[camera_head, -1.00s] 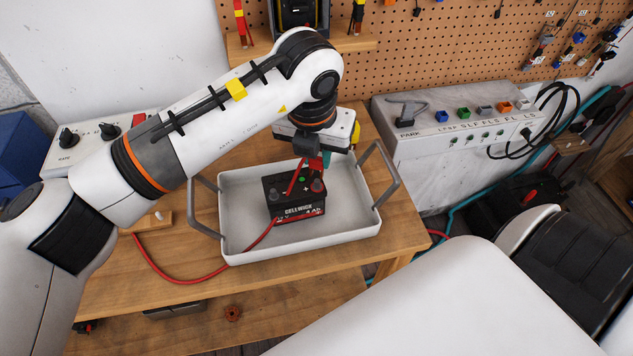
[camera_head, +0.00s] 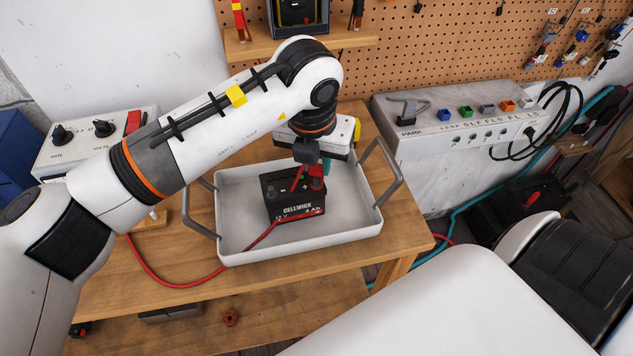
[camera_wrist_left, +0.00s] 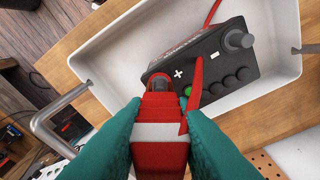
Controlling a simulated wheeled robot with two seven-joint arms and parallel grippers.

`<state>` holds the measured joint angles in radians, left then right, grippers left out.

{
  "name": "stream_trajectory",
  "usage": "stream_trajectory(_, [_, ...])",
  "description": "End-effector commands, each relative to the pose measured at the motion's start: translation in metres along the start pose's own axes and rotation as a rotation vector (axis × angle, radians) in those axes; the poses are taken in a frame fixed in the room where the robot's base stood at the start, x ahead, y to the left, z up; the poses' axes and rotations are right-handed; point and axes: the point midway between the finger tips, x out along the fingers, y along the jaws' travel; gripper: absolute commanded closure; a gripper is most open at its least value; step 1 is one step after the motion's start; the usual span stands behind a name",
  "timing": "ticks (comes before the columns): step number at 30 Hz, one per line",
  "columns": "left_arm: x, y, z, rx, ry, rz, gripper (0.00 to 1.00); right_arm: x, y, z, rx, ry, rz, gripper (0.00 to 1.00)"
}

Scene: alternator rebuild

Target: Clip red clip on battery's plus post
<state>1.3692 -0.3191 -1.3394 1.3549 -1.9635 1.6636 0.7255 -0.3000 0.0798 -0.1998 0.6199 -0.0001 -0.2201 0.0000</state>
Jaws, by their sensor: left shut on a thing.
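The black battery (camera_head: 297,207) stands upright in the white tray; it also shows in the left wrist view (camera_wrist_left: 205,62). Its plus mark faces the near side of the wrist view, and its minus post (camera_wrist_left: 238,40) is bare. My left gripper (camera_head: 325,168) is shut on the red clip (camera_head: 317,171), above the plus end. In the left wrist view, the teal fingers hold the red clip (camera_wrist_left: 159,120) from both sides. The clip's front end meets the grey plus post (camera_wrist_left: 158,81). I cannot tell whether its jaws grip the post. My right gripper is out of view.
The white tray (camera_head: 240,246) has raised grey handles at both ends and sits on the wooden bench (camera_head: 200,290). A red cable (camera_head: 175,283) runs from the clip over the tray rim to the left. A grey switch panel (camera_head: 430,160) stands at right.

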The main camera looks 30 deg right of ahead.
Motion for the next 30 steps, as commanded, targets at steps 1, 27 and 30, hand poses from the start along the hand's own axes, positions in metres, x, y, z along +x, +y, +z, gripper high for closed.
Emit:
stream_trajectory(1, [0.002, 0.0, 0.0, 0.0, 0.0, 0.0, 0.88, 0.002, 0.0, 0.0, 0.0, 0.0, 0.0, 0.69])
stream_trajectory(27, [-0.03, 0.0, -0.006, 0.0, 0.002, -0.002, 0.51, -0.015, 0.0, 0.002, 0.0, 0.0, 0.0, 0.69])
stream_trajectory(30, [-0.045, 0.0, -0.009, 0.0, 0.003, -0.003, 0.51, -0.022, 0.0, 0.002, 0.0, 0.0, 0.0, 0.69])
